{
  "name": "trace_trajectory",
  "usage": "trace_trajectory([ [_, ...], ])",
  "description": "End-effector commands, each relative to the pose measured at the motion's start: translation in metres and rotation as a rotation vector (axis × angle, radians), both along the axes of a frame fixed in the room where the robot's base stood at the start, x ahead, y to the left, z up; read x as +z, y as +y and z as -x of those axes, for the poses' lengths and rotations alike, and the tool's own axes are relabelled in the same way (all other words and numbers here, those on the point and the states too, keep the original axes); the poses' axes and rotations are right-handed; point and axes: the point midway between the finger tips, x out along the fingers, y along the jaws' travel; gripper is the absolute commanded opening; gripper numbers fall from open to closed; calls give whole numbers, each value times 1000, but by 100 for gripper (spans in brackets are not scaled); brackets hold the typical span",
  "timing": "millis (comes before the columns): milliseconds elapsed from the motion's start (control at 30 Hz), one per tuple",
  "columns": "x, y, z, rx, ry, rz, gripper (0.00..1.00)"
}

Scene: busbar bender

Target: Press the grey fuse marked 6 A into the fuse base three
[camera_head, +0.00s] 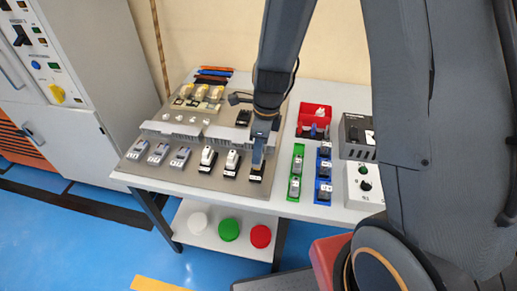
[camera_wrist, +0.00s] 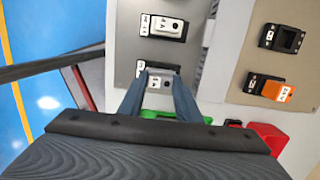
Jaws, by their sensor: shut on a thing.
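My gripper (camera_wrist: 160,92) is shut on a small grey fuse (camera_wrist: 160,82) with a pale label, too small to read surely. The fuse is at a black fuse base (camera_wrist: 142,68), the rightmost of three in the front row of the panel. In the head view my gripper (camera_head: 258,160) points down over this base (camera_head: 256,175) and hides most of the fuse. I cannot tell how deep the fuse sits. The two bases to its left hold white fuses (camera_head: 231,162) (camera_head: 208,157); the nearer one shows in the wrist view (camera_wrist: 163,25).
Grey blocks (camera_head: 158,153) line the panel's left. A green rack (camera_head: 296,171) and a blue rack (camera_head: 323,174) with fuses stand right of my gripper. Behind them is a red bin (camera_head: 314,118). A control box (camera_head: 365,186) stands further right. A grey duct (camera_head: 195,133) runs behind the bases.

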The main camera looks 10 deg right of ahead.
Motion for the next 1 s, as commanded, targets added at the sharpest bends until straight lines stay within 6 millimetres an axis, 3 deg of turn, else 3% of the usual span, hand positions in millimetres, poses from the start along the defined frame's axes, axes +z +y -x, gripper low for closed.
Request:
trace_trajectory([
  [1000,-18,0,0,1,0,0,8],
])
